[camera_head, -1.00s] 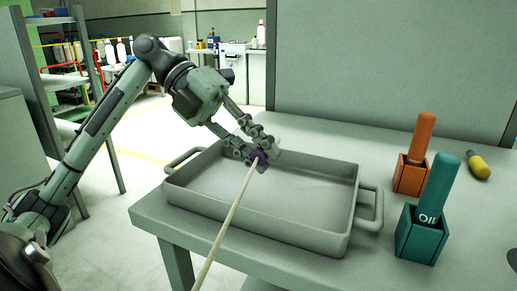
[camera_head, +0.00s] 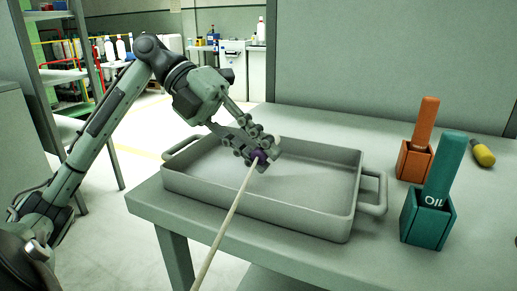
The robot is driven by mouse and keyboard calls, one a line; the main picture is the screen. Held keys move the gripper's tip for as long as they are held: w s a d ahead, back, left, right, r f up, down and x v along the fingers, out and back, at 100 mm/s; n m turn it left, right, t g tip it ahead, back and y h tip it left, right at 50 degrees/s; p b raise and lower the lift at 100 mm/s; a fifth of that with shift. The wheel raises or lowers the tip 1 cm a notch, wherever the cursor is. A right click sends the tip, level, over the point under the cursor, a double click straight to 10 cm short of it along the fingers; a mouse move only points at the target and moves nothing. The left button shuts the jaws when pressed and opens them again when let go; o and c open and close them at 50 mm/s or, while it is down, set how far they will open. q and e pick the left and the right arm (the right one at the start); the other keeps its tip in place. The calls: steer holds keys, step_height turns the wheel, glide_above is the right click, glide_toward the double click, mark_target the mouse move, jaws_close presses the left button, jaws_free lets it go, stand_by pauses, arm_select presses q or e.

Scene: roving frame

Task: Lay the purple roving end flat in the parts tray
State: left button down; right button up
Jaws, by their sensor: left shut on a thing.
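The purple roving end (camera_head: 259,156) is a small dark purple piece at the tip of a long pale rod-like length (camera_head: 222,228). That length runs down to the bottom edge of the head view. My left gripper (camera_head: 260,153) is shut on the purple roving end. It holds it over the grey parts tray (camera_head: 290,215), near the far wall; I cannot tell how high above the floor of the tray. The tray looks empty, with a handle at each end. The fingers partly hide the purple end. My right gripper is not in view.
On the table (camera_head: 390,265), right of the tray, stand an orange-handled item in an orange block (camera_head: 413,163) and a teal one in a teal block marked OIL (camera_head: 426,220). A grey panel (camera_head: 390,60) stands at the back.

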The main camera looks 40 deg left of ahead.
arm_select(q)
steer(key=c, duration=1.3)
jaws_free()
steer(key=v, duration=1.2)
steer(key=shift+r, duration=0.1)
